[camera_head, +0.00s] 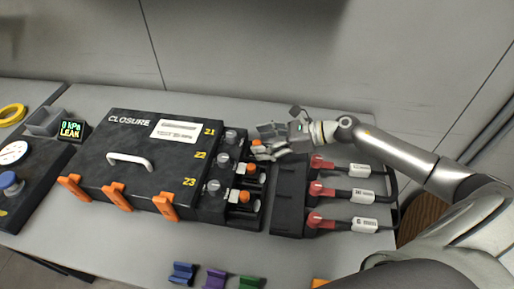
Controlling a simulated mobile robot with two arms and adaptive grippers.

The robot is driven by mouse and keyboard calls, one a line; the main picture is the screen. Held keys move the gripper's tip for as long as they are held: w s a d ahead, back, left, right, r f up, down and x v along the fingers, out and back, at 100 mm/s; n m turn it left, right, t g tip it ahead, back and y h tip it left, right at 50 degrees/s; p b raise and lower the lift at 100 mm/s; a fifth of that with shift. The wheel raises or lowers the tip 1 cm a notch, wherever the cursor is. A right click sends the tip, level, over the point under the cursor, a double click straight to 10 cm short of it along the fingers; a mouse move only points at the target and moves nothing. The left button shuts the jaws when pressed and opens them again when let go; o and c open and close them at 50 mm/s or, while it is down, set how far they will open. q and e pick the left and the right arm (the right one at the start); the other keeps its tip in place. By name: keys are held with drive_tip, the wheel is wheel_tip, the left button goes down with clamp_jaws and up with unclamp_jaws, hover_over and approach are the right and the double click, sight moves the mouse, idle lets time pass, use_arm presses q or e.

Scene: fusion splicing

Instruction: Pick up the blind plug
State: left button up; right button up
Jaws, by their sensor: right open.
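I cannot tell for sure which piece is the blind plug. My right gripper (264,153) reaches in from the right and is open at the far end of this port row, by the orange-marked piece there. Its fingers partly hide that port, and I cannot tell if they touch anything. My left gripper is not in view.
A black holder (289,199) with several red-ended cable connectors (321,190) stands right of the ports. Orange latches (117,196) line the box's front. Blue (183,272), purple (214,278) and green clips lie at the front edge. A display (72,130) reads 0 kPa LEAK.

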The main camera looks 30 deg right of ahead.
sight(257, 142)
drive_tip(key=shift+x, duration=1.15)
drive_tip(key=c, duration=1.1)
drive_tip(key=shift+r, duration=0.5)
wheel_tip(257, 142, up, 2)
drive_tip(key=shift+r+b, duration=0.15)
drive_tip(key=shift+b, duration=0.2)
drive_tip(key=s+a+r, duration=0.2)
drive_tip(key=a+r, duration=0.1)
drive_tip(key=a, duration=0.1)
drive_tip(key=s+a+r+p, duration=0.1)
drive_tip(key=s+a+r, duration=0.1)
drive_tip(key=a+r, duration=0.1)
drive_tip(key=s+a+r+p, duration=0.1)
drive_tip(key=s+a+r, duration=0.2)
drive_tip(key=a, duration=0.2)
drive_tip(key=shift+r, duration=0.4)
